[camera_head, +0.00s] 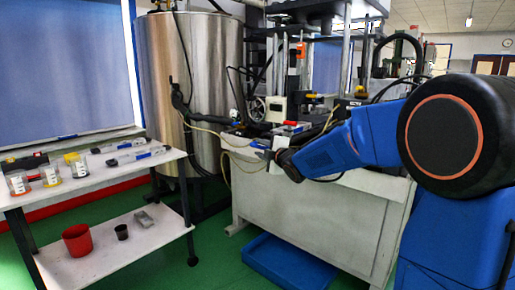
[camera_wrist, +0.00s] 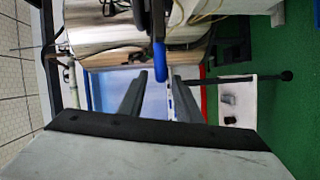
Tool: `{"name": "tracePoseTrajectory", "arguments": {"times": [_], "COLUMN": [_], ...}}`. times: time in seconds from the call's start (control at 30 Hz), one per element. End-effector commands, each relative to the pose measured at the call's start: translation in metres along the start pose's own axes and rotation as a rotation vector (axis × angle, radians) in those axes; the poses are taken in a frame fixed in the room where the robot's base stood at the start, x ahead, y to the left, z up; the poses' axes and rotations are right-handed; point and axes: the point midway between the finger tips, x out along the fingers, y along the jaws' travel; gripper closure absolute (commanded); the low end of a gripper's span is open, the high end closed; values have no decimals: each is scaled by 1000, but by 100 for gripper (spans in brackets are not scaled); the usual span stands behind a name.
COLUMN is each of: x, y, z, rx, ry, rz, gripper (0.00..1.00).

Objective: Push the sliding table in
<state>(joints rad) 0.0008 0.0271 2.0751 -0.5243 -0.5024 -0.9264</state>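The machine (camera_head: 310,205) with a pale cabinet stands right of centre in the head view. A light ledge (camera_head: 238,146) shows at its front left top; I cannot tell whether this is the sliding table. My gripper (camera_head: 273,153) is beside this ledge, at the end of my blue arm. In the wrist view my gripper (camera_wrist: 158,77) has its two dark fingers apart. A blue rounded bar (camera_wrist: 160,60) shows between and beyond the fingertips, and contact cannot be told. The fingertips are small and partly hidden in the head view.
A large steel tank (camera_head: 195,80) stands behind, left of the machine. A white two-level table (camera_head: 110,180) at left holds several jars and tools. A red cup (camera_head: 77,240) is on its lower shelf. A blue tray (camera_head: 285,265) lies on the floor by the machine.

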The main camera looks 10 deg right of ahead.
Motion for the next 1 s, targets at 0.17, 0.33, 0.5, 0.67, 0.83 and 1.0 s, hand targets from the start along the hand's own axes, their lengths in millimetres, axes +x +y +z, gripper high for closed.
{"name": "tracePoseTrajectory", "arguments": {"times": [0.17, 0.33, 0.5, 0.67, 0.83, 1.0], "x": [22, 31, 34, 33, 33, 34], "y": [-1, 0, 0, 0, 0, 0], "z": [0, 0, 0, 0, 0, 1], "rx": [1, 0, 0, 0, 0, 0], "ry": [1, 1, 0, 0, 0, 0], "rz": [-1, 0, 0, 0, 0, -1], "gripper": [69, 69, 69, 71, 100, 100]}}
